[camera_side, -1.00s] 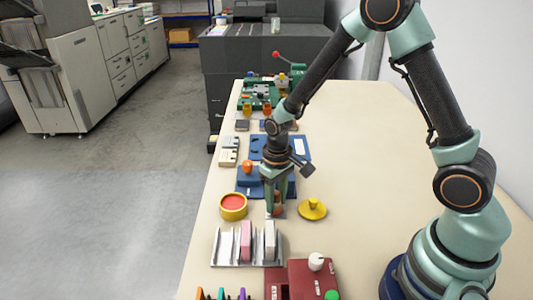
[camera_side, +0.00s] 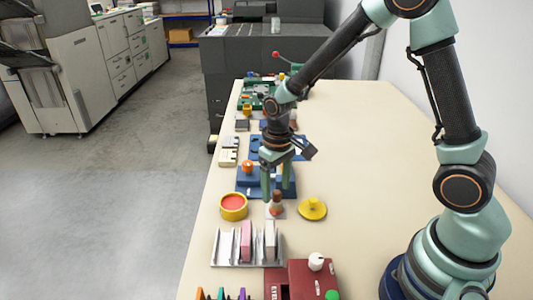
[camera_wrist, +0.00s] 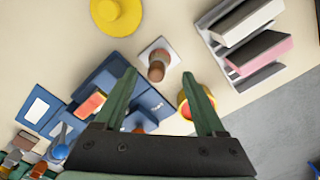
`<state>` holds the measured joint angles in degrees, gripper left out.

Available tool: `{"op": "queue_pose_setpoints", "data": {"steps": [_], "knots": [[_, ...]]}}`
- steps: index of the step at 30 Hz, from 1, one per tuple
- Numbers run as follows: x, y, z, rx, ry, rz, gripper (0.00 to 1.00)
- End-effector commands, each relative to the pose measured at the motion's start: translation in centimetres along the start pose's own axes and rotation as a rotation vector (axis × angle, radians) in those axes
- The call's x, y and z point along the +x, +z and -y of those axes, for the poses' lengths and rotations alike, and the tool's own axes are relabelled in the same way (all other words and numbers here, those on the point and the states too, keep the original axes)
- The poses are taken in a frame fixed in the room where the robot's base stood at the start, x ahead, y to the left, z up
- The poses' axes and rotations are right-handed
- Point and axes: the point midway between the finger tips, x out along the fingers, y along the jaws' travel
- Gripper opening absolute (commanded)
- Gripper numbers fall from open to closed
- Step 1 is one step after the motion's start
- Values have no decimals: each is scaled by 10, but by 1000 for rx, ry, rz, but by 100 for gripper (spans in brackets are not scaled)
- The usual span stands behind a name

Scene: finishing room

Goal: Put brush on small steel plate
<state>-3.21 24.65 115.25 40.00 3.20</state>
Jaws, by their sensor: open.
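The brush (camera_side: 276,199), brown and short, stands roughly upright on the small steel plate (camera_side: 283,214) in the side view. My gripper (camera_side: 277,196) is open and empty, a little behind and above the brush in the side view. In the wrist view the fingers of my gripper (camera_wrist: 159,73) are spread wide, with the brush showing between and beyond their tips. The bristles are hard to make out.
A yellow round tin with a red top (camera_side: 233,207) stands left of the plate, and a yellow knobbed disc (camera_side: 313,209) right. A metal rack (camera_side: 233,262) with pink and white blocks is in front. Blue fixtures (camera_side: 250,182) lie behind. The table's right side is clear.

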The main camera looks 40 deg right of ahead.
Motion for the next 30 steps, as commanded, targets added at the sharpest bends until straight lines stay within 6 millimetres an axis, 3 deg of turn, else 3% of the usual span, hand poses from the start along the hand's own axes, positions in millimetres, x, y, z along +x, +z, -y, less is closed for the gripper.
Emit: {"op": "queue_pose_setpoints", "data": {"steps": [6, 18, 23, 30], "knots": [[-46, -1, 0, 0, 0, -5, 72], [-88, 3, -1, 0, -2, -29, 72], [-121, 18, -6, 1, -5, -122, 72], [-167, 55, -14, 1, -7, -297, 72]]}}
